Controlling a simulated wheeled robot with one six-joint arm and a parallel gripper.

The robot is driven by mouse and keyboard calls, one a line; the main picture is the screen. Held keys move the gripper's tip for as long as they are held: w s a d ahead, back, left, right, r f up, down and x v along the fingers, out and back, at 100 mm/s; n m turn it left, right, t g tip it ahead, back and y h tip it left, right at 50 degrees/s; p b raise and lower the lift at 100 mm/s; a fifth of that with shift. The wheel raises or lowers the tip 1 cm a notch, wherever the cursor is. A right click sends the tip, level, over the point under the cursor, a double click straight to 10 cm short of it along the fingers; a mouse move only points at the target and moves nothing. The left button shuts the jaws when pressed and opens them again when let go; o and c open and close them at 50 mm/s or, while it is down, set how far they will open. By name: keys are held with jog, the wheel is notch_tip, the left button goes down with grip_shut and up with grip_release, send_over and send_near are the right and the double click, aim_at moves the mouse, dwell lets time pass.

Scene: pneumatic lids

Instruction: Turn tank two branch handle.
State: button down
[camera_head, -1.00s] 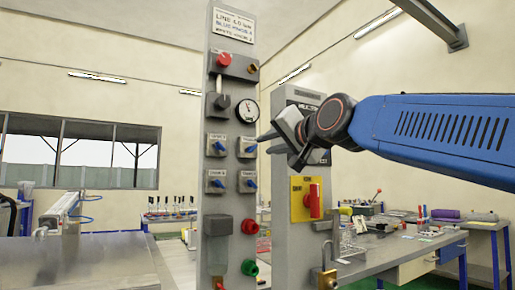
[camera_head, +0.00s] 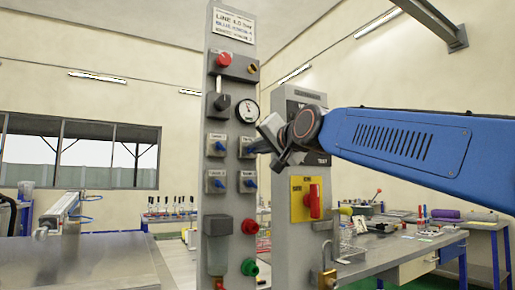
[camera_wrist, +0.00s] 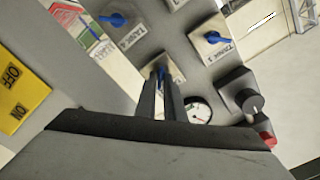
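The tank two branch handle (camera_wrist: 164,73) is a small blue lever on a light plate. It is the upper right one of the blue handles on the grey panel in the head view, where my gripper (camera_head: 262,146) covers part of it. My gripper reaches in from the right. In the wrist view, the two dark fingers (camera_wrist: 160,88) point at the plate, with the blue handle between their tips. A gap shows between the fingers. Whether they touch the handle cannot be told.
Neighbouring blue handles are tank one (camera_head: 218,146), tank three (camera_head: 216,183) and tank four (camera_head: 250,183). A grey post with a red switch (camera_head: 313,201) stands close right.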

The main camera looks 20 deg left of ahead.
jog(key=shift+n, duration=0.4)
jog(key=shift+s+a+n, duration=0.1)
jog(key=shift+n, duration=4.2)
jog(key=shift+s+a+n, duration=0.1)
jog(key=shift+n, duration=4.2)
jog(key=c, duration=2)
grip_release()
jog(key=shift+f, duration=0.1)
